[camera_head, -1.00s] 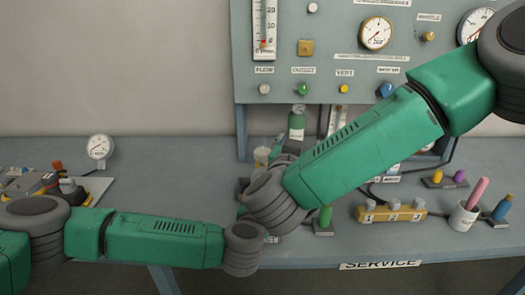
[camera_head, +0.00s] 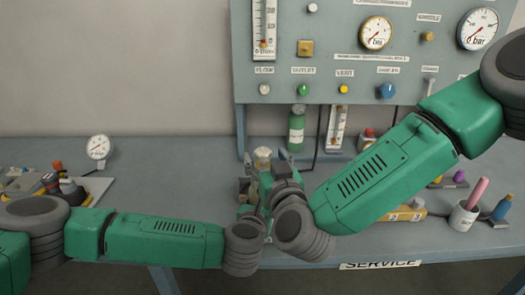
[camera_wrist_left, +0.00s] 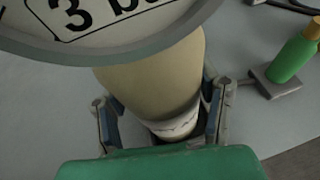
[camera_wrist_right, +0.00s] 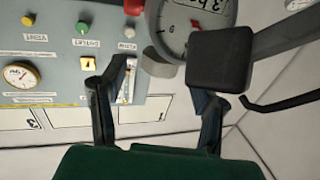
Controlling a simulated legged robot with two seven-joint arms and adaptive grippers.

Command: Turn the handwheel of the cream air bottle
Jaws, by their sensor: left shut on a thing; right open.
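The cream air bottle (camera_wrist_left: 150,75) stands between the fingers of my left gripper (camera_wrist_left: 160,110), which is shut on it low down, near a white band. A round gauge reading "3 bar" (camera_wrist_left: 110,18) covers its upper part in the left wrist view. In the head view a cream top (camera_head: 263,154) shows beside my right gripper (camera_head: 267,165); my arms hide most of the bottle. My right gripper is open, and in the right wrist view its fingers (camera_wrist_right: 160,95) are apart with nothing held between them. I cannot clearly make out the handwheel.
A panel (camera_head: 340,75) with gauges and knobs stands behind the bench. A green bottle (camera_head: 296,128) stands behind my right gripper.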

